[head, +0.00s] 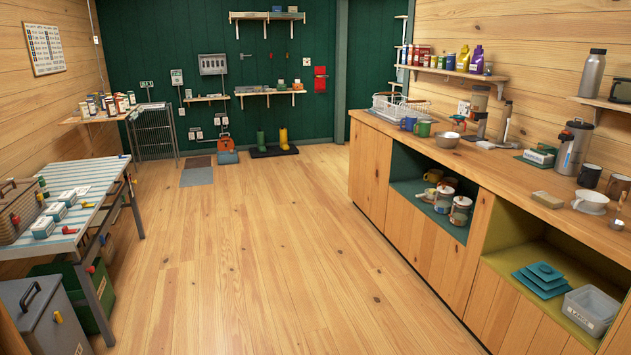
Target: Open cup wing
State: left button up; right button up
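A long wooden counter cabinet (480,165) runs along the right wall. Its closed wooden front panels (370,172) are at the far end, with more panels (425,245) below a teal open compartment (405,165). That compartment holds cups and lidded jars (460,210). A nearer olive open compartment (510,225) holds teal folded items (540,280) and a clear bin (591,308). On the counter stand a blue mug (408,123), a green mug (423,129) and dark mugs (589,175). I cannot tell which part is the cup wing. Neither gripper is in view.
The wooden floor (250,250) in the middle is clear. A slatted table (85,185) with small boxes stands at left, with a grey case (45,315) and a green bin (100,300) by it. A wire rack (155,132), mats and boots are at the back.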

aim_at(389, 109)
jog(key=i, duration=4.45)
jog(key=i+j+z, duration=0.1)
jog(key=i+z, duration=0.4)
jog(key=i+j+z, duration=0.45)
jog(key=i, duration=0.15)
jog(key=i+j+z, duration=0.85)
jog(key=j+z, duration=0.15)
jog(key=j, duration=0.15)
